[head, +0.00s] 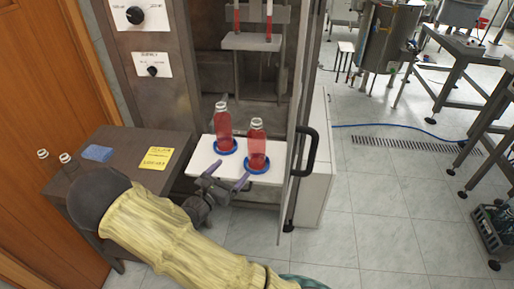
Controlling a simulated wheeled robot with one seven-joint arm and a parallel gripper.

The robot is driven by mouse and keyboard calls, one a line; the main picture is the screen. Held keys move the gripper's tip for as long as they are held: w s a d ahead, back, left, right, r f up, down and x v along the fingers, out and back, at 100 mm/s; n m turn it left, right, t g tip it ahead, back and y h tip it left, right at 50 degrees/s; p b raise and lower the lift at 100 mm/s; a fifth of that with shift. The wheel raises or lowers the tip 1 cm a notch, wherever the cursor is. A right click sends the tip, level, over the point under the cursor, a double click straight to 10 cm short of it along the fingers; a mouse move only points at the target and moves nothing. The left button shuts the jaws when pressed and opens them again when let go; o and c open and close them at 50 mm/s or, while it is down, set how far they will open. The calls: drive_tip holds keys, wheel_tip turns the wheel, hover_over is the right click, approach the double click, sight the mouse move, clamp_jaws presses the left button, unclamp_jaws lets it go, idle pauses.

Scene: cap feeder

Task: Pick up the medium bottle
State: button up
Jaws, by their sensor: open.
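Two bottles of red liquid stand upright in blue rings on a white shelf (203,157) of the machine: a rear left red bottle (223,127) and a front right red bottle (257,146). They look close in size, and I cannot tell which one is the medium bottle. My gripper (224,177) is open, its purple-tipped fingers at the shelf's front edge, just left of and nearer than the front right bottle. It touches neither bottle visibly, and nothing shows between its fingers.
A dark side table (178,148) at left holds a blue cloth (97,153), a yellow note (156,158) and two clear bottles (43,155), partly behind my arm. A machine door with a black handle (312,148) stands right of the shelf.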

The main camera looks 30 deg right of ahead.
sight(251, 150)
drive_tip(key=x, duration=1.2)
drive_tip(key=shift+s+d, duration=0.1)
drive_tip(key=shift+s, duration=0.05)
drive_tip(key=shift+f+p+x, duration=0.15)
drive_tip(key=shift+f+x, duration=0.1)
drive_tip(key=shift+x, duration=1.1)
drive_tip(key=shift+f+p+x, duration=0.15)
drive_tip(key=shift+f+x, duration=0.05)
drive_tip(key=shift+x, duration=1.15)
drive_tip(key=shift+s, duration=0.2)
drive_tip(key=shift+r, duration=0.1)
drive_tip(key=c, duration=1.5)
drive_tip(key=shift+r, duration=0.1)
